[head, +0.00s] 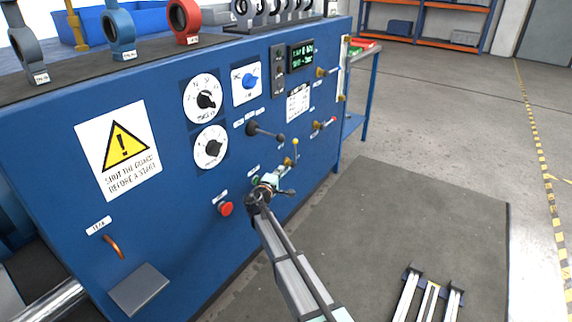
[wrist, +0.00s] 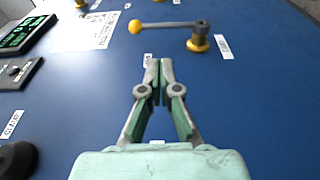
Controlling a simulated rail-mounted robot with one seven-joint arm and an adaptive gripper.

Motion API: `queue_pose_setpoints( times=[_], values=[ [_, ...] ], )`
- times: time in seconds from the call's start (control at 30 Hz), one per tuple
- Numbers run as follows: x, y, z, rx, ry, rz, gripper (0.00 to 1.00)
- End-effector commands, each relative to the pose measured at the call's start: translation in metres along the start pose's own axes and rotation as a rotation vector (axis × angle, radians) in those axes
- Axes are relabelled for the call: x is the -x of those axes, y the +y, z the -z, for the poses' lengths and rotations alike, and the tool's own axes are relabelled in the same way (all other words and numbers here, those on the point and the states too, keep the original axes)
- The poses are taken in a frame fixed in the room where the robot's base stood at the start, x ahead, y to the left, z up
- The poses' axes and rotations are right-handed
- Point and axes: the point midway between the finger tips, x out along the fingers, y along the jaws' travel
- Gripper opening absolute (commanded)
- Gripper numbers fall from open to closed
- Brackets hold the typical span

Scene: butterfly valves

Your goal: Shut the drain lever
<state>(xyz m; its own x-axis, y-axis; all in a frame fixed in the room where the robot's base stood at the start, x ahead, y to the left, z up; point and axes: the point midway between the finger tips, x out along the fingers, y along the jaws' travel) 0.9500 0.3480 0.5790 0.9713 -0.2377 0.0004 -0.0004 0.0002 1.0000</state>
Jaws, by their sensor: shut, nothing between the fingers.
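A lever with a yellow ball knob (head: 295,142) stands out from the blue panel, its arm pointing up from the hub in the head view. In the wrist view this lever (wrist: 170,26) lies across the top, with a grey hub on a brass base at its right end. A white label sits beside the hub, too blurred to read, so I cannot tell which lever is named drain. My gripper (head: 272,184) is just below and left of this lever in the head view. In the wrist view my gripper (wrist: 159,66) is shut and empty, its tips apart from the lever.
Other controls share the panel: a black-knobbed lever (head: 265,132), a red-tipped lever (head: 325,124), a red button (head: 225,209) and an orange handle (head: 114,246). A grey plate (head: 140,289) juts out low at left. Valve parts stand on top. Floor to the right is mostly clear.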

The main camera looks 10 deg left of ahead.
Motion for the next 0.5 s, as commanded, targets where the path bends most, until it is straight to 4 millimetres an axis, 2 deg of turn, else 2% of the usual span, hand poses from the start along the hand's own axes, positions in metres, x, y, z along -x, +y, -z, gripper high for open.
queue_pose_setpoints(
  times=[0.17, 0.5],
  values=[
    [-0.026, -0.002, 0.001, 0.000, -0.002, 0.000, 0.00],
    [-0.092, -0.002, 0.002, 0.000, -0.001, 0.000, 0.00]
  ],
)
